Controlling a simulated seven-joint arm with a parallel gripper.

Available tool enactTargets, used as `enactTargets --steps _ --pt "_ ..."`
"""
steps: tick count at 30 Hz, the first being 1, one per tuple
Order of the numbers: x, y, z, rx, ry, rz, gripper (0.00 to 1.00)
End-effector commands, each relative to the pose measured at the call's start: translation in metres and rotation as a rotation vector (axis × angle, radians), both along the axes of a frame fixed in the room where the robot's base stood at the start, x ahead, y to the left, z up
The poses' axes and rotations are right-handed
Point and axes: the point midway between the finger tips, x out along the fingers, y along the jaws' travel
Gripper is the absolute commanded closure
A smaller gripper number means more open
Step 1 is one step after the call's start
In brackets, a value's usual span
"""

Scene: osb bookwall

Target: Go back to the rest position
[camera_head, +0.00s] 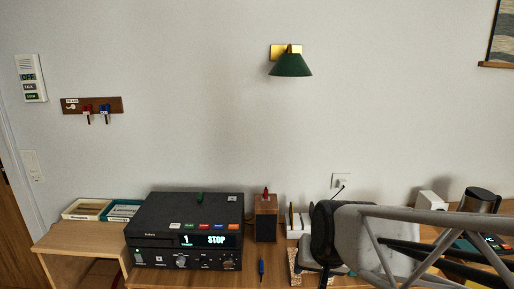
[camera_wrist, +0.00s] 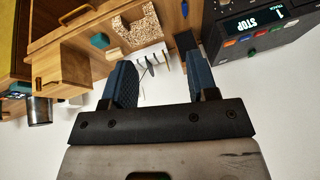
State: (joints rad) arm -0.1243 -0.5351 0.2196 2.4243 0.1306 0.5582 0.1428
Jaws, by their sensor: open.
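My gripper (camera_wrist: 160,72) is open in the wrist view, its two blue fingers apart with nothing held between them. A rack with several upright pieces (camera_wrist: 155,62) shows beyond the gap. The wrist view is turned over, with the desk at the top. In the head view, the black body of my gripper (camera_head: 324,232) is at the right of centre above the desk, in front of part of the rack. My grey arm comes in from the right. The fingertips cannot be made out clearly there.
A black deck (camera_head: 160,215) reading "1 STOP" stands left of the gripper. A small wooden box (camera_head: 265,225) with a red top is nearer. A dark mug (camera_head: 480,200) stands at right behind my arm. A green lamp (camera_head: 290,66) hangs on the wall. The air above the deck is clear.

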Motion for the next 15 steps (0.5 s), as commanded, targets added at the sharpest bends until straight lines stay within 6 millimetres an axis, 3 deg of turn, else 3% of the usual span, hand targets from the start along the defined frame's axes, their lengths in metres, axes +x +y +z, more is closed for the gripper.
enactTargets --steps 3,9,15 --pt "-0.040 -0.028 0.011 -0.064 0.074 0.025 0.46" --pt "-0.091 -0.057 0.021 -0.142 0.181 0.058 0.46" --pt "-0.111 -0.067 0.023 -0.170 0.226 0.069 0.46"
